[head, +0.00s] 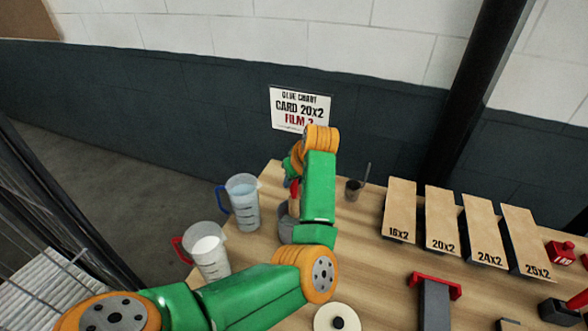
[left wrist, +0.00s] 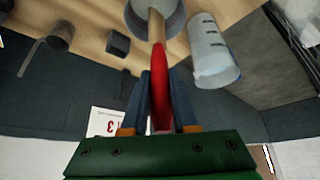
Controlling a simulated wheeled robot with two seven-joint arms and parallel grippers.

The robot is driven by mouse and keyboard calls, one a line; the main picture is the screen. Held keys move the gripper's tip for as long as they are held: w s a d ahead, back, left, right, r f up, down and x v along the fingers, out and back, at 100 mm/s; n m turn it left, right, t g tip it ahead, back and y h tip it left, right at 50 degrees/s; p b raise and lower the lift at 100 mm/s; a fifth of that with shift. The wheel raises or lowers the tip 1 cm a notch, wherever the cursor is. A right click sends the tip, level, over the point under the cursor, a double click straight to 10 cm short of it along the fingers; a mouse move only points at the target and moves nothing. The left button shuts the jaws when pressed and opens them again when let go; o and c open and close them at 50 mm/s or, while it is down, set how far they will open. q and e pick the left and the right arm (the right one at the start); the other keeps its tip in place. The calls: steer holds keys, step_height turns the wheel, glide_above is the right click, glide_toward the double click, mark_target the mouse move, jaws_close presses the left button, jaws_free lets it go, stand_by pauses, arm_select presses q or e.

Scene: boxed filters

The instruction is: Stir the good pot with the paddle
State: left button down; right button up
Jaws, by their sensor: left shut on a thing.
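My left gripper (head: 292,180) is shut on the red handle of the paddle (head: 294,207), behind my green arm in the head view. In the left wrist view the red-handled paddle (left wrist: 160,85) is between the two dark blue fingers (left wrist: 159,100). Its tan wooden end reaches into the mouth of a grey pot (left wrist: 172,20). The grey pot (head: 285,226) is partly hidden by my arm in the head view. I cannot see the paddle's tip or what is in the pot. My right gripper is not in view.
A blue-handled jug (head: 244,205) and a red-handled jug (head: 208,252) with white contents stand left of the pot. A small dark cup (head: 353,190) with a stick stands behind right. Several labelled boards (head: 441,222) line the right. A wall sign (head: 299,109) is partly readable.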

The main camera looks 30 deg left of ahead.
mark_target(297, 198)
arm_select(q)
steer(key=f, duration=0.2)
steer(key=f+b, duration=0.1)
steer(key=f, duration=0.1)
steer(key=f+b, duration=0.1)
steer(key=f, duration=0.1)
steer(key=shift+w+f, duration=0.15)
steer(key=shift+w, duration=0.15)
steer(key=shift+s+f+b, duration=0.15)
steer(key=shift+f+b, duration=0.2)
steer(key=shift+f, duration=0.15)
